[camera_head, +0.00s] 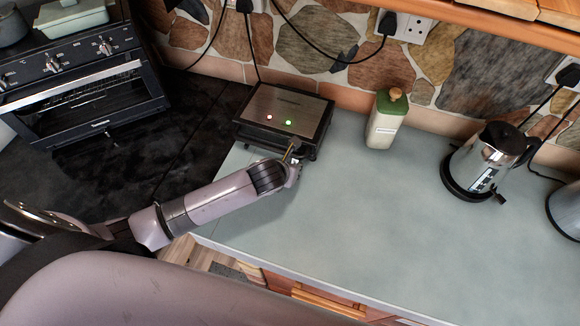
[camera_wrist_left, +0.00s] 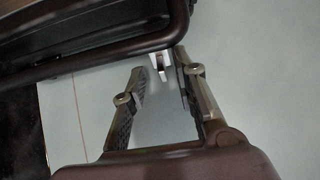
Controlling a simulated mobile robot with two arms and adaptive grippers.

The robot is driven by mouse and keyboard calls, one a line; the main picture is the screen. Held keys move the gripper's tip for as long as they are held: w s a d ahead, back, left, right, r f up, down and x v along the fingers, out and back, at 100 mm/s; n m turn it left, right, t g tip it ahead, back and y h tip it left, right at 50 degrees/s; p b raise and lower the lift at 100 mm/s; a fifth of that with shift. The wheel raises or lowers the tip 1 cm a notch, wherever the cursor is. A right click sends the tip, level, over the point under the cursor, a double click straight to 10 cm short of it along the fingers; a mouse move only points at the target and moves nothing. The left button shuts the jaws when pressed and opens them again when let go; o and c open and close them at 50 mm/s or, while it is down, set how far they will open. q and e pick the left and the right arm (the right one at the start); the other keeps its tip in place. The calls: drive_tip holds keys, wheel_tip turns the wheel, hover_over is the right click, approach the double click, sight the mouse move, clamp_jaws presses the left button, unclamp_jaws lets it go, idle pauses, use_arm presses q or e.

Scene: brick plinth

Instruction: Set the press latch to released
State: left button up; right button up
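The press (camera_head: 286,112) is a dark box with a brushed metal top, standing against the back wall, and its lid looks down. A red and a green light glow on its top. In the left wrist view its dark front edge (camera_wrist_left: 125,50) crosses the upper left. A small pale metal piece, seemingly the latch (camera_wrist_left: 163,64), sticks out from that edge. My left gripper (camera_head: 293,158) is at the press's front edge. In the left wrist view its fingers (camera_wrist_left: 160,72) are apart, with the latch between their tips; contact cannot be told. My right gripper is not in view.
A green-topped bottle (camera_head: 385,122) stands right of the press, and a steel kettle (camera_head: 487,160) further right. A toaster oven (camera_head: 85,85) is at the left beside a black hob area (camera_head: 130,165). The pale counter (camera_head: 390,220) is clear in front.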

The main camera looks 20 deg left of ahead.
use_arm(q)
drive_tip(key=v, duration=1.2)
drive_tip(key=shift+c, duration=0.2)
